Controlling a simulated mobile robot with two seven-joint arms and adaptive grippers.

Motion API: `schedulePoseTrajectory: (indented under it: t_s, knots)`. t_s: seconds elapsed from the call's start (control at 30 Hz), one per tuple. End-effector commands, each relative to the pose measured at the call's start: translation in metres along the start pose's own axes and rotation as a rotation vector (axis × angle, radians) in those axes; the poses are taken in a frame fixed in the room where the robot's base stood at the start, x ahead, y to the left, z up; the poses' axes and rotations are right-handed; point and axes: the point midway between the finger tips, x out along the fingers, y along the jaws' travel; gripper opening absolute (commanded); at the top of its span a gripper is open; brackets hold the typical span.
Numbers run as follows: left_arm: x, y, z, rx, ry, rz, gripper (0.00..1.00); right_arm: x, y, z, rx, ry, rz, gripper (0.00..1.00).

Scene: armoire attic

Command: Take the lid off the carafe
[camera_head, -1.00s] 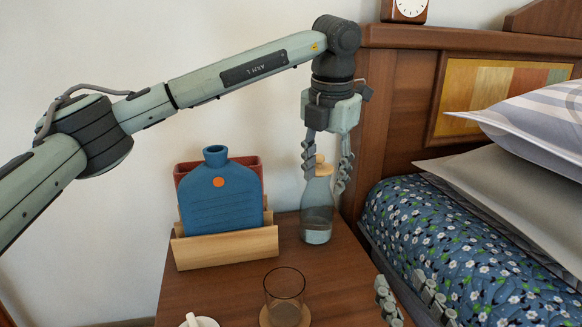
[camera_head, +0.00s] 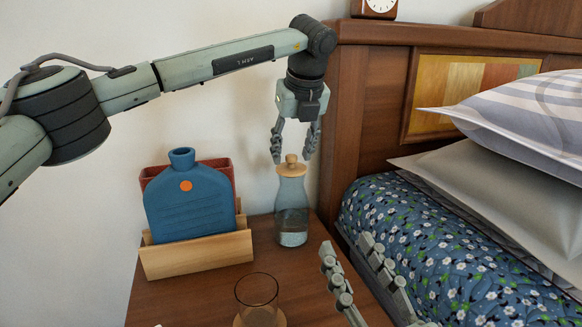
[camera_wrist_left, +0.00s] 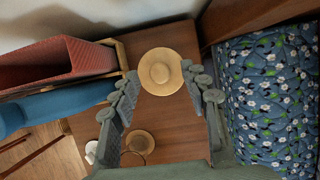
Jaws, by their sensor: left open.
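The glass carafe (camera_head: 291,212) stands upright on the wooden nightstand, with some clear liquid at its bottom. Its round wooden lid (camera_head: 291,168), with a small knob, sits on its mouth. My left gripper (camera_head: 291,157) is open above the carafe, pointing down, with its fingertips at about the height of the lid. In the left wrist view the lid (camera_wrist_left: 160,72) shows from above between the spread fingertips, with gaps on both sides; the carafe body is hidden under it. My right gripper (camera_head: 345,243) is open and empty at the lower right, by the bed edge.
A blue bottle-shaped item (camera_head: 188,205) and a red one stand in a wooden holder (camera_head: 197,255) left of the carafe. A drinking glass (camera_head: 257,295) stands in front. The bed (camera_head: 450,245) and headboard (camera_head: 350,110) are close on the right.

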Motion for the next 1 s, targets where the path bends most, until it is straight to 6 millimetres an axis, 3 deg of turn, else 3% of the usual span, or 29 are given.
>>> schedulePoseTrajectory:
  t_s: [0.1,0.3,0.63,1.0]
  knots:
    - [0.0125,0.0000,-0.0004,0.000,0.001,-0.001,0.46,-0.0001,-0.0032,-0.0048,0.007,0.023,-0.006,0.40]
    - [0.0130,0.0000,-0.0001,0.000,0.000,-0.001,0.46,0.0001,-0.0043,-0.0059,0.009,0.027,-0.007,0.40]
    - [0.0126,-0.0001,-0.0002,0.001,0.000,-0.001,0.05,0.0005,-0.0028,-0.0058,0.009,0.025,-0.003,0.40]
    - [0.0083,-0.0004,0.0017,0.000,-0.001,-0.002,0.03,0.0010,-0.0017,-0.0055,0.008,0.021,0.000,0.40]
